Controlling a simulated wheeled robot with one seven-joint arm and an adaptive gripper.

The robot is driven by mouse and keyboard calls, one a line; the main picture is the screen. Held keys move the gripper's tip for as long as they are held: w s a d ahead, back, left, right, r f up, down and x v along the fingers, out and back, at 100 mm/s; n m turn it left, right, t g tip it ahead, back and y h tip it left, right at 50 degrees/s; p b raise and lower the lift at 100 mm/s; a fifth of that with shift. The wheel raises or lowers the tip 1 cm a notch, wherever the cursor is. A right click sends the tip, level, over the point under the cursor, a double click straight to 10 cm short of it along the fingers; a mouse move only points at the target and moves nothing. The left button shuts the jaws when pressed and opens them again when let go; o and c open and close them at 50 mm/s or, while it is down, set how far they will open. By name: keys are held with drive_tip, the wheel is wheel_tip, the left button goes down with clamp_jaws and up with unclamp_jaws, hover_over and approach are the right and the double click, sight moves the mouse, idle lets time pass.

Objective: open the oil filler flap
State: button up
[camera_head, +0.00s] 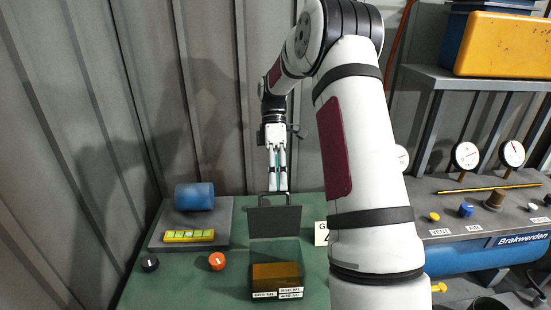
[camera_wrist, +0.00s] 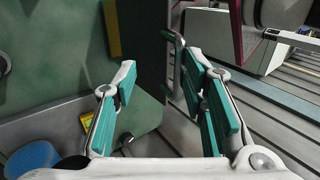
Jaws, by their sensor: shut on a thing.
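The oil filler flap (camera_head: 275,222) is a dark panel standing raised at the back of the filler box (camera_head: 288,250) on the green bench. A thin handle (camera_head: 265,198) rises from its top edge. The box below is uncovered and shows a brown content (camera_head: 277,273) behind small labels. My gripper (camera_head: 278,188) points down at the handle from above, shut on it. In the wrist view the gripper (camera_wrist: 160,75) shows teal finger pads, with the grey handle (camera_wrist: 172,45) beside the right finger. The exact contact is partly hidden.
Left on the green bench (camera_head: 145,285) are a grey plate (camera_head: 162,238) with a blue cylinder (camera_head: 194,196) and yellow level (camera_head: 188,235), a black knob (camera_head: 149,263) and an orange knob (camera_head: 217,261). A gauge panel (camera_head: 455,200) stands right. A corrugated wall is behind.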

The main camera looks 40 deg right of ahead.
drive_tip(key=v, duration=1.1)
drive_tip(key=shift+s+a+r, duration=0.1)
drive_tip(key=shift+a, duration=0.05)
drive_tip(key=s+a+r+m+t+h, duration=0.25)
drive_tip(key=s+a+r, duration=0.2)
drive_tip(key=a, duration=0.25)
drive_tip(key=s+a+r+m+t+h, duration=0.1)
drive_tip(key=s+a+r+m+t, duration=0.15)
drive_tip(key=s+a+r, duration=0.35)
drive_tip(key=s+a+f+m+t, duration=0.2)
drive_tip(key=s+a+m+t, duration=0.1)
drive_tip(key=s, duration=0.3)
drive_tip(key=s+a+f+m+t, duration=0.3)
drive_tip(key=s+a, duration=0.3)
drive_tip(key=s, duration=0.1)
drive_tip(key=shift+s+t, duration=0.2)
drive_tip(key=shift+t, duration=0.1)
